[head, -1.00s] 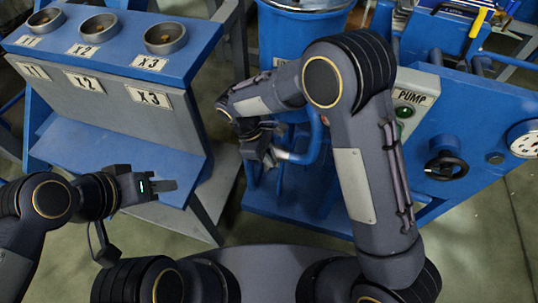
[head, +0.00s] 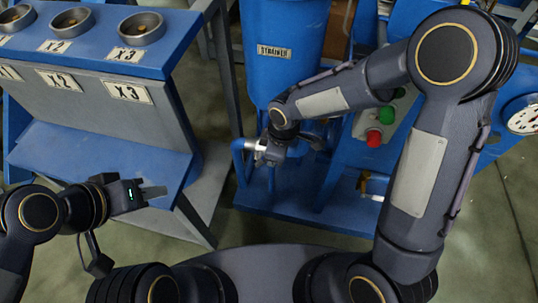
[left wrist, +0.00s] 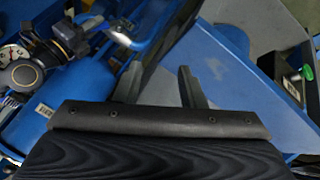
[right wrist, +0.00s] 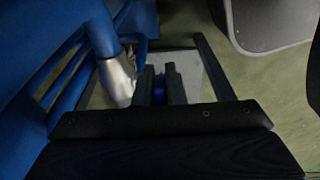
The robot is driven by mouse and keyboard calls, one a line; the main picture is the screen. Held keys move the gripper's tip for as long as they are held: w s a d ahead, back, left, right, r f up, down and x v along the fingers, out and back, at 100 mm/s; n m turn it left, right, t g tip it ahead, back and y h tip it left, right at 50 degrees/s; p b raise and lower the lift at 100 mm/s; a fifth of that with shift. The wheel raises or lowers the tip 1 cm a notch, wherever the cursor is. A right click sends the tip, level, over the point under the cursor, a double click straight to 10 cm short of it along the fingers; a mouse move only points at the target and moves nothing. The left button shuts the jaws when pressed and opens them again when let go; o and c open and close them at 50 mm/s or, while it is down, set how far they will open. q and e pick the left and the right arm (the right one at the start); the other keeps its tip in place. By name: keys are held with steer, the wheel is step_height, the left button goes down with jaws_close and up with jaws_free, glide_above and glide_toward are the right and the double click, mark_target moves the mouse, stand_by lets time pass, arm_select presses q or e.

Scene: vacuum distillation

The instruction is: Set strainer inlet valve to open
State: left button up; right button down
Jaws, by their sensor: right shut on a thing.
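The blue tank labelled STRAINER (head: 285,50) stands at the back middle of the head view. A blue pipe with a silver fitting (head: 254,145) runs beside its lower part; the fitting also shows in the right wrist view (right wrist: 118,78). My right gripper (head: 270,154) is at this fitting, just to its right.
A blue and grey rack with cups (head: 141,28) stands at the left. A pump panel with green and red buttons (head: 374,138) and a dial (head: 524,115) are at the right. The floor is clear.

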arm_select(q)
steer(key=shift+f, duration=0.3)
stand_by(0.4)
